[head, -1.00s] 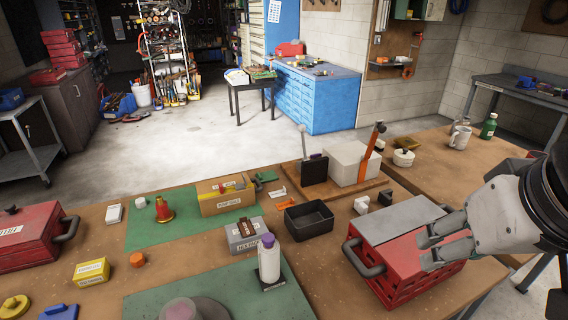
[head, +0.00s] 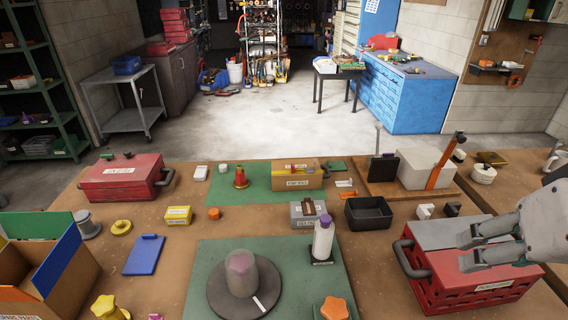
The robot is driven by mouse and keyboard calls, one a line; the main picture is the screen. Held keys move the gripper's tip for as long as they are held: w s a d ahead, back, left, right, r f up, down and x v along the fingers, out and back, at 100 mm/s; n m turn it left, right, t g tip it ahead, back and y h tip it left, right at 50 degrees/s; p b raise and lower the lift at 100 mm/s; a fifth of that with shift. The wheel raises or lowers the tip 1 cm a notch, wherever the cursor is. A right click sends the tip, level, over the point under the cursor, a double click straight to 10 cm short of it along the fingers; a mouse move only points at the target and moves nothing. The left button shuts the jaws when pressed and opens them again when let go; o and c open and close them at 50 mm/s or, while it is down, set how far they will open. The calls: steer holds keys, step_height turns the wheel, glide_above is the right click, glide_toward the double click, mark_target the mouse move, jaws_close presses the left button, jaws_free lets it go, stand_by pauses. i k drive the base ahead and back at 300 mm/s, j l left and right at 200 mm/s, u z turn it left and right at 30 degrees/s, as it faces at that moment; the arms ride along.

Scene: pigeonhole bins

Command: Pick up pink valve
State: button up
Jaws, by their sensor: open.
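A pinkish, rounded upright piece (head: 241,270) stands on a dark grey round base (head: 217,298) on the near green mat, at the bottom centre of the head view. It looks cloudy, and I cannot tell whether it is the pink valve or a cover over it. A tiny pink bit (head: 155,317) shows at the bottom edge, mostly cut off. My gripper (head: 464,250) is at the right, over the red crate with the grey lid (head: 450,233). Its two fingers point left, spread apart with nothing between them. It is well to the right of the pinkish piece.
A white bottle with a purple cap (head: 323,238) stands between the pinkish piece and my gripper. An orange knob (head: 334,309) and a yellow knob (head: 106,308) are at the near edge. A black bin (head: 368,213) lies behind. An open cardboard box (head: 60,280) is at left.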

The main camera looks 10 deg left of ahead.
mark_target(241, 269)
steer(key=l+u, duration=0.1)
steer(key=u, duration=0.2)
steer(key=j+u, duration=0.5)
steer(key=u, duration=0.2)
steer(key=i+l, duration=0.05)
